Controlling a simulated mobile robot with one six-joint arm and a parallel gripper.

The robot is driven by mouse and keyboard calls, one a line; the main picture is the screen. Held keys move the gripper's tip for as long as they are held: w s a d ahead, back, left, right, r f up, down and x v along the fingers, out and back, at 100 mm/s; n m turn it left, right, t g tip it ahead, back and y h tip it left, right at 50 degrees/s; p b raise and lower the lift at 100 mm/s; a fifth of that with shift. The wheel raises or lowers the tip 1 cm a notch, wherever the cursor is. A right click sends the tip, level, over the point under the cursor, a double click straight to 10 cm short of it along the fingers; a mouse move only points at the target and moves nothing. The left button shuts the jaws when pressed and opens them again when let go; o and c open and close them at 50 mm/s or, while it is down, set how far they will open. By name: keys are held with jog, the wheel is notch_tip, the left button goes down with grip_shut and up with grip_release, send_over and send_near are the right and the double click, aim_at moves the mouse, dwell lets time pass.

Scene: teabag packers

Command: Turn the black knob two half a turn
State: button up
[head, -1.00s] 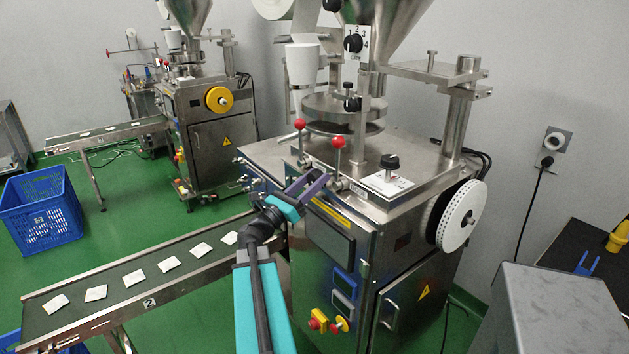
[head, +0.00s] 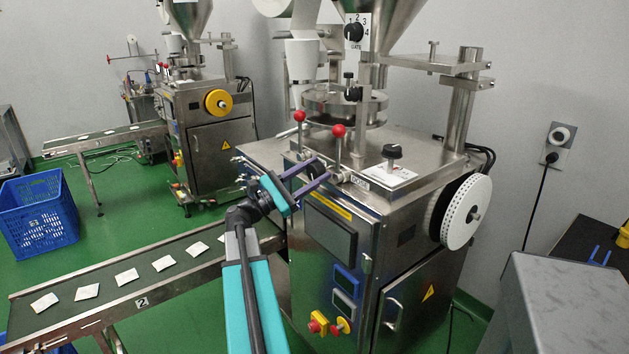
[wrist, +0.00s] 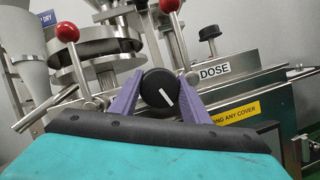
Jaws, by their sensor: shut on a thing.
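A round black knob (wrist: 160,94) with a white pointer line sits between my gripper's two purple fingers in the wrist view. Its pointer line slants from upper left to lower right. A label reading DOSE (wrist: 214,72) is just right of it. In the head view the knob (head: 317,166) shows small and dark at the front upper edge of the packing machine (head: 400,215). My gripper (head: 316,174) is shut on it, one finger on each side; the gripper also fills the lower wrist view (wrist: 162,100). The exact finger contact is partly hidden.
Two red-balled levers (head: 338,131) (head: 299,116) stand close above the gripper. Other black knobs are on the GATE dial (head: 354,32), below it (head: 352,94), and on the machine top (head: 392,152). A conveyor (head: 130,283) with teabags runs left. A grey cabinet (head: 560,300) is front right.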

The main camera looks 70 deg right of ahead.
jog(key=shift+s+f+m+g+y+b, duration=0.1)
jog(key=shift+m+g+y+b, duration=0.35)
jog(key=shift+m, duration=0.95)
jog(key=shift+f+m+g+y+b, duration=0.15)
jog(key=shift+m+y+b, duration=0.5)
jog(key=shift+m, duration=0.75)
jog(key=shift+r, duration=0.1)
jog(key=o, duration=1)
jog(key=shift+a, duration=0.1)
jog(key=shift+o, duration=0.2)
jog(key=shift+s+n+p, duration=0.1)
jog(key=shift+n+p, duration=0.2)
jog(key=shift+p, duration=0.05)
